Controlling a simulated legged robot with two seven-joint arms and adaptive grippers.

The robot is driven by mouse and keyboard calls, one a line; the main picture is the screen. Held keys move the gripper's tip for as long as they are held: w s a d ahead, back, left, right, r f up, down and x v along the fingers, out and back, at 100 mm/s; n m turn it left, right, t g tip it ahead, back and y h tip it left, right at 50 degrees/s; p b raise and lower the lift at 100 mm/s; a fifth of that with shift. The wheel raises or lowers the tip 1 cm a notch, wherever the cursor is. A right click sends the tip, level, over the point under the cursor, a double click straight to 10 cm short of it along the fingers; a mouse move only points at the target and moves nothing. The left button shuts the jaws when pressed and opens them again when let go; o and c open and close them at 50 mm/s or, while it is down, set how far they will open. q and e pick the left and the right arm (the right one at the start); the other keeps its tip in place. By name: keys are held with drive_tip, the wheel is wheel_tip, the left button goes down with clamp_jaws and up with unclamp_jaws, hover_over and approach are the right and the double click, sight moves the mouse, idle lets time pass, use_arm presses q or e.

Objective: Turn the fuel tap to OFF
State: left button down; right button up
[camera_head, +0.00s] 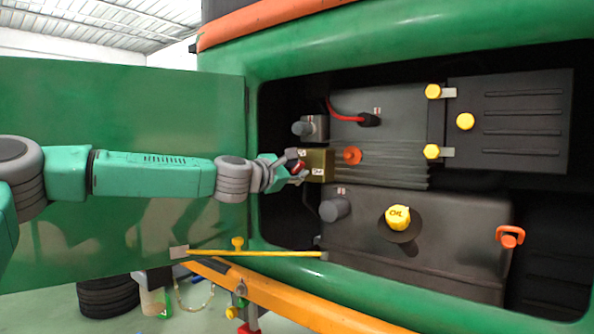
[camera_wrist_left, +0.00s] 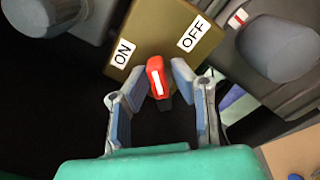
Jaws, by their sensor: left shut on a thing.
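The fuel tap is a brass-coloured block (camera_head: 321,160) in the open engine bay, with a red lever (camera_head: 298,168) on its near side. In the left wrist view the red lever (camera_wrist_left: 156,77) has a white stripe. It stands below the block's lower edge, between the ON label (camera_wrist_left: 123,53) and the OFF label (camera_wrist_left: 194,36), aligned with neither label. The fingers also show in the wrist view (camera_wrist_left: 159,82). My right gripper is not in view.
A green door panel (camera_head: 130,120) stands open behind my left arm. A yellow rod (camera_head: 255,253) crosses below the tap. Grey knobs (camera_head: 334,209) sit close to it. The dark tank (camera_head: 440,240) has a yellow oil cap (camera_head: 398,217). A red cable (camera_head: 345,115) runs above.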

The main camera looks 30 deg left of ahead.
use_arm(q)
drive_tip(key=m, duration=0.6)
drive_tip(key=shift+d+f+p, duration=0.2)
drive_tip(key=shift+f+p, duration=0.2)
drive_tip(key=shift+f+m, duration=0.25)
drive_tip(key=shift+m, duration=1.05)
drive_tip(key=shift+f+m, duration=0.15)
drive_tip(key=shift+m, duration=0.15)
drive_tip(key=c, duration=1.6)
unclamp_jaws()
drive_tip(key=shift+s, duration=0.1)
drive_tip(key=shift+o, duration=0.2)
drive_tip(key=shift+r, duration=0.25)
